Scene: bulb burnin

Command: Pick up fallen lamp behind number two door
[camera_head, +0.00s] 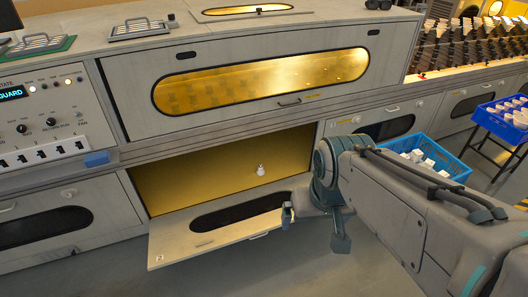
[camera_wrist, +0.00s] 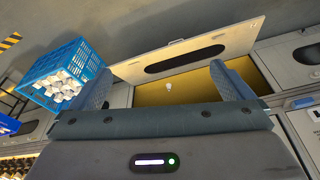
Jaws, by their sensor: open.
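A small white lamp (camera_head: 261,170) shows in the open lower compartment (camera_head: 185,178), right of its middle, against a yellow interior. The compartment's door (camera_head: 175,245) is folded down and has a dark oval window; I cannot read a number on it. The lamp also shows in the wrist view (camera_wrist: 169,87), between my fingers in the picture but well beyond them. My gripper (camera_head: 288,214) is outside the compartment, near the right end of the lowered door, apart from the lamp. In the wrist view my gripper (camera_wrist: 160,68) has its fingers wide apart and nothing between them.
A control panel (camera_head: 45,115) is at the left. Above the opening is a closed upper door (camera_head: 135,110) with a glowing window. Grey floor (camera_head: 300,270) is free in front.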

